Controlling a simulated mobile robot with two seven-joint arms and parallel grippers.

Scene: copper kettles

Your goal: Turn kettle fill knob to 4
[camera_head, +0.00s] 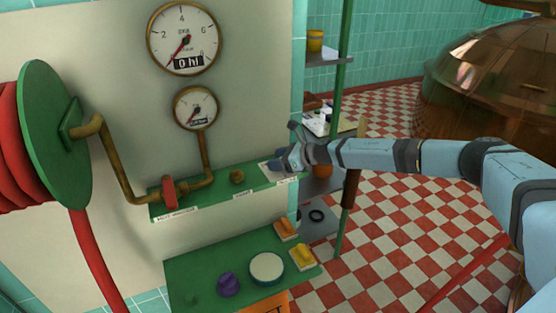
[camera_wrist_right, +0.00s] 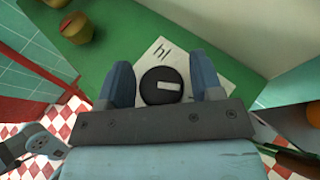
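The fill knob (camera_wrist_right: 162,92) is a round black knob with a white bar mark, on a white label reading "hl" in the right wrist view. My right gripper (camera_wrist_right: 163,85) is open, one finger on each side of the knob, with narrow gaps showing. In the head view the right gripper (camera_head: 283,161) is at the right end of the green shelf (camera_head: 218,194) and hides the knob. The large round gauge (camera_head: 183,38) above has a red needle pointing low left, and its counter reads "0 hl". My left gripper does not show.
A smaller gauge (camera_head: 195,108), a red-handled valve (camera_head: 168,191) and a brass knob (camera_head: 237,177) are to the left. A lower green panel (camera_head: 215,263) carries a purple knob (camera_head: 229,284) and yellow and orange switches. A copper kettle (camera_head: 500,75) stands behind right.

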